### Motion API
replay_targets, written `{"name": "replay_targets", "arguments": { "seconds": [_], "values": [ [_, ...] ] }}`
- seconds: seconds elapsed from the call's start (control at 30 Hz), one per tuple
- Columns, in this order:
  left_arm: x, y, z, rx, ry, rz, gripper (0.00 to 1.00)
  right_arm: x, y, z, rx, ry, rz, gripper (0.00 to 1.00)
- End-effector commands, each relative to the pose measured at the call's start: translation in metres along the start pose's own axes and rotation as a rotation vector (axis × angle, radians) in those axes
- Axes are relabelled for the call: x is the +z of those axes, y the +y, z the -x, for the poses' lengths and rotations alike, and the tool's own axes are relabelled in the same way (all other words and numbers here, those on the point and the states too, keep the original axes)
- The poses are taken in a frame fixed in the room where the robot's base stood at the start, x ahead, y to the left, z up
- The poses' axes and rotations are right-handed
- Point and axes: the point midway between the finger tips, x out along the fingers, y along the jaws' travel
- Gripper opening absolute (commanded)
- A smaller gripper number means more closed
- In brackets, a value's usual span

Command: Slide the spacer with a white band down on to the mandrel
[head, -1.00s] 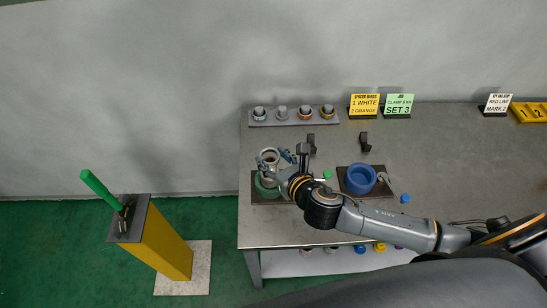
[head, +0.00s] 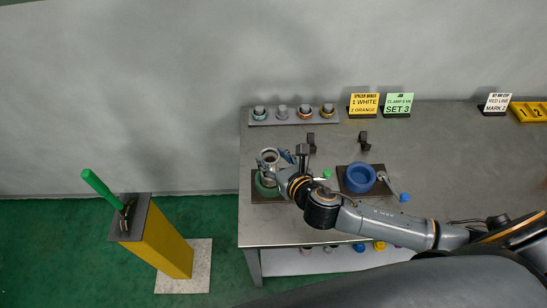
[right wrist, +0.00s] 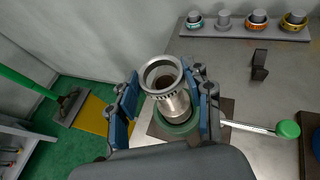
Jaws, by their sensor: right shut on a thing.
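My right gripper (right wrist: 163,100) has its blue finger pads on either side of a grey metal ring, the spacer (right wrist: 161,73), and is shut on it. In the right wrist view the ring is at the top of a grey cylindrical stack, the mandrel (right wrist: 174,106), which stands in a green round vise (right wrist: 180,128). The ring looks slightly tilted to this camera. I cannot make out its white band, or how far it sits over the mandrel. In the head view the right gripper (head: 274,163) is over the green vise (head: 264,188) at the table's left. My left gripper is not in view.
A rack (head: 267,122) at the back holds banded rings on posts; its second post looks bare. A blue vise (head: 358,178) stands to the right, with a green-knobbed handle (right wrist: 288,129) between. Black blocks (head: 363,138) stand behind. A yellow pedestal (head: 165,240) is left of the table.

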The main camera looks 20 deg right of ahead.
Motion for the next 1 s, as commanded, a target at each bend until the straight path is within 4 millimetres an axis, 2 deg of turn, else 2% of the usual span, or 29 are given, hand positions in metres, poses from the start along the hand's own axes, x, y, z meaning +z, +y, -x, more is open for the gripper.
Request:
{"name": "replay_targets", "arguments": {
  "seconds": [1.0],
  "values": [
    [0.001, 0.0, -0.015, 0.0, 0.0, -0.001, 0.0, -0.025, 0.0, -0.01, 0.001, 0.0, 0.0, 0.23]
  ]
}}
